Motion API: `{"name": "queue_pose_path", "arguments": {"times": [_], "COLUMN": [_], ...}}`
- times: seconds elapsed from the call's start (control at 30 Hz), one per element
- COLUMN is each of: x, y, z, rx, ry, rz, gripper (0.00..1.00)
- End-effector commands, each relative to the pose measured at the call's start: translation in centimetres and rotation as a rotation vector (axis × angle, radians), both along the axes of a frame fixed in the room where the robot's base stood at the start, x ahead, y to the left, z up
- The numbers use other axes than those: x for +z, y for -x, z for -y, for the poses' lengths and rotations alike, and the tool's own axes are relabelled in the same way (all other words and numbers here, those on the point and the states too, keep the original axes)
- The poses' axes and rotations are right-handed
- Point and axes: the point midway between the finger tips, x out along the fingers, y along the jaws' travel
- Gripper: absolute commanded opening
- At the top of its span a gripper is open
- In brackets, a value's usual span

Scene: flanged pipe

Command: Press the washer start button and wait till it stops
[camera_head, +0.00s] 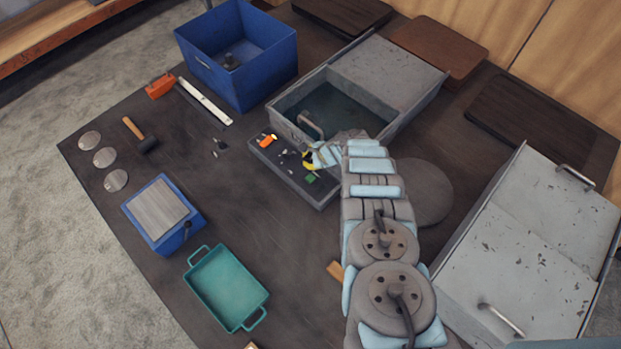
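The washer (385,70) is a grey metal tub with its cover slid toward the back right, so the dark basin (335,110) shows. A dark control panel (318,196) juts from its front. On the panel are an orange part (267,142), a green part (311,177) that looks like a button, and small dark parts. My gripper (307,160) is over the right half of the panel, just above the green part in the picture. Contact with the panel cannot be told. The fingers are small and partly hidden by my arm, so their opening is unclear.
A blue bin (205,75) stands left of the washer. A teal tray (228,288), a blue box with a metal plate (158,212), a hammer (140,135) and three discs (105,157) lie to the left. A grey lidded case (530,245) stands right of my arm.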

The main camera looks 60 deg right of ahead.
Motion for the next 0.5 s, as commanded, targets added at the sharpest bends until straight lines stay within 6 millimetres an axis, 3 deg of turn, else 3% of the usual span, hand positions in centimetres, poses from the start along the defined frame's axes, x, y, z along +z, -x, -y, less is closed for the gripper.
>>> {"name": "queue_pose_path", "arguments": {"times": [0.5], "x": [0.67], "y": [0.37], "z": [-0.03], "rx": [-0.017], "ry": [-0.043], "rz": [0.022], "gripper": [0.0]}}
